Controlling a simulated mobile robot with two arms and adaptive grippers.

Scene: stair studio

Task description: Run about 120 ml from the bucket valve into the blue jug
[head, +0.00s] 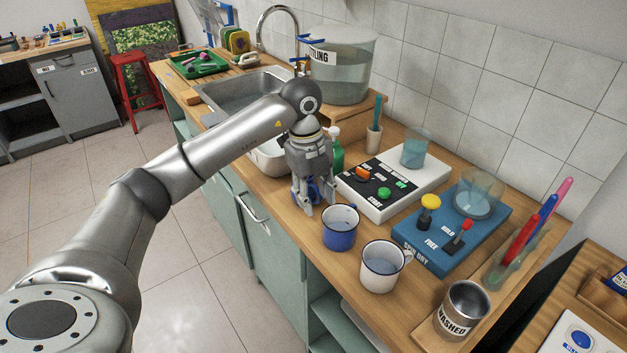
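A clear round bucket (352,83) of water with a partly hidden label stands on a wooden stand at the back, by the sink. Small blue parts (298,60) show at its left side. I cannot tell whether they are the valve, as my arm covers the area below. A blue mug-like vessel with a white inside, perhaps the blue jug (339,236), stands upright on the counter. My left gripper (313,207) points down just behind and left of it. Something blue shows between its fingers. I cannot tell whether it is gripped. My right gripper is out of view.
A white enamel mug (379,273) stands close to the blue vessel. A white button box (388,205) and blue spin-dry unit (425,253) fill the counter behind. A "washed" can (462,309) and pen holder (505,268) stand at right. The sink (230,92) lies at left.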

